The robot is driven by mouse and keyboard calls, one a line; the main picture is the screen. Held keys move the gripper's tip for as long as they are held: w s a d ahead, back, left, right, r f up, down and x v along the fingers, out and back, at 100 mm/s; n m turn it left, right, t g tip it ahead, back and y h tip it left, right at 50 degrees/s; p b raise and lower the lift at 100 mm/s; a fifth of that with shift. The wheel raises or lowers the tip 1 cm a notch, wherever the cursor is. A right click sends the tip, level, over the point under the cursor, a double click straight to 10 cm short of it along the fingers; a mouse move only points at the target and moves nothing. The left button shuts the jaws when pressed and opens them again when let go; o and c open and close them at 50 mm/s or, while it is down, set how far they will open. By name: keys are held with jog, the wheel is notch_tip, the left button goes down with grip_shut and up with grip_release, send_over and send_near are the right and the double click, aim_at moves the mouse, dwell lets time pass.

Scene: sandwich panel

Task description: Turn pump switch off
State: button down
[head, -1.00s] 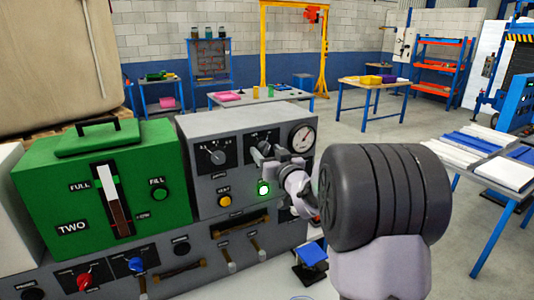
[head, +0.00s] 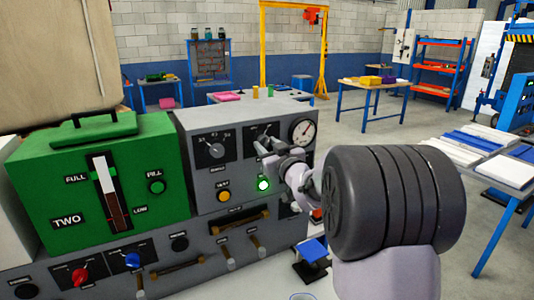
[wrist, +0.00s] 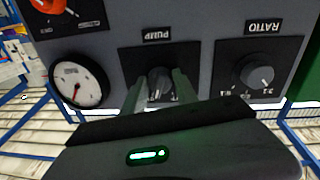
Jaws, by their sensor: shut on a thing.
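The pump switch (wrist: 160,80) is a dark knob on a black plate under the label PUMP, which appears upside down in the wrist view. In the head view my gripper hides most of its plate (head: 262,132). My gripper (head: 268,160) reaches the grey console's front from the right. In the wrist view, the two fingers of my gripper (wrist: 159,88) stand on either side of the knob and are shut on it. The knob's exact pointer setting is hard to read.
A pressure gauge (head: 303,131) and the ratio dial (head: 215,150) flank the pump switch. A lit green button (head: 263,184) and a yellow button (head: 223,196) sit below. The green tank (head: 75,165) stands left. The floor to the right is partly open.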

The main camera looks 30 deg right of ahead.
jog(key=n+b, duration=0.3)
jog(key=b, duration=0.1)
jog(key=n+b, duration=0.2)
jog(key=shift+d+f+n, duration=0.1)
jog(key=shift+f+n, duration=0.2)
jog(key=shift+r+n+t+y+b, duration=0.15)
jog(key=shift+n+y+b, duration=0.1)
jog(key=shift+n+b, duration=0.75)
jog(key=shift+r+n+t+y+b, duration=0.2)
jog(key=shift+n+b, duration=0.5)
jog(key=shift+n, duration=0.6)
jog(key=c, duration=0.9)
grip_release()
jog(key=shift+c, duration=0.2)
jog(key=shift+f, duration=0.1)
jog(key=s+f+p, duration=0.1)
jog(key=s+p, duration=0.1)
jog(key=s, duration=1.5)
jog(key=shift+s+p, duration=0.2)
jog(key=shift+p, duration=0.15)
